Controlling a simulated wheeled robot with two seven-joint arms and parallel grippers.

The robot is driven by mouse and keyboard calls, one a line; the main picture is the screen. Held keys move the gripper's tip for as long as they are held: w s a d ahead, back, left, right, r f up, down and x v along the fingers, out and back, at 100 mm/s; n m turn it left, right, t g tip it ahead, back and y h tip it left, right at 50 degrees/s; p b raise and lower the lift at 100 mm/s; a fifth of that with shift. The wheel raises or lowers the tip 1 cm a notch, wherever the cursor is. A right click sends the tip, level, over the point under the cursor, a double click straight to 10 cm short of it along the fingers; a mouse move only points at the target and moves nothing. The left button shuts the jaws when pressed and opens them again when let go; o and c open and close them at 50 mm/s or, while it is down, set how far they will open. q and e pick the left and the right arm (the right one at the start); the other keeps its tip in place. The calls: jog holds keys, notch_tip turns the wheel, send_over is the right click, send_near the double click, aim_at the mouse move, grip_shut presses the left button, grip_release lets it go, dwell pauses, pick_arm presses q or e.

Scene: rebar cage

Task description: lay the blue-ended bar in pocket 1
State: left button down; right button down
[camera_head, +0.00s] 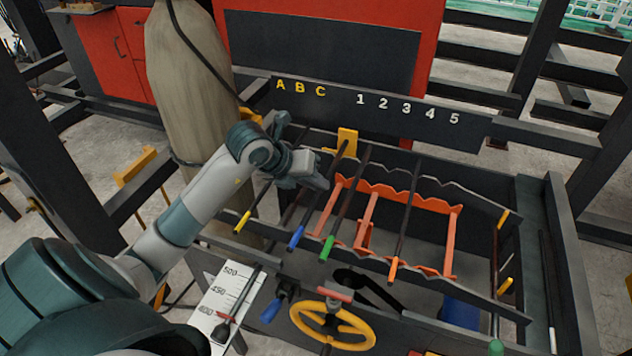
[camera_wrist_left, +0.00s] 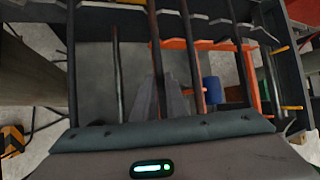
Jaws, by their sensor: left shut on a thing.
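The blue-ended bar (camera_head: 296,236) runs from its blue tip at the front back toward the rear rack, left of the green-ended bar (camera_head: 328,246). My left gripper (camera_head: 316,181) is shut on the blue-ended bar about midway; its fingers (camera_wrist_left: 162,100) close around a dark bar in the left wrist view. I cannot tell whether the bar rests in the notches or is held just above them. The number 1 (camera_head: 360,99) is on the dark label board behind the rear notched plate. The gripper and arm hide part of the left notches. My right gripper is out of view.
A yellow-ended bar (camera_head: 242,222) lies to the left and an orange-ended bar (camera_head: 394,268) to the right. An orange frame (camera_head: 451,240) stands below the bars. A yellow handwheel (camera_head: 333,325) is at the front. Dark posts flank the cage.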

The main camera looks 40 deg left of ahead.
pick_arm(q)
jog(key=shift+r, duration=0.1)
jog(key=c, duration=1.7)
grip_release()
jog(key=b+v, duration=0.3)
jog(key=v, duration=1.4)
jog(key=shift+s+r+b, duration=0.15)
jog(key=shift+s+b, duration=0.05)
jog(key=shift+b, duration=0.2)
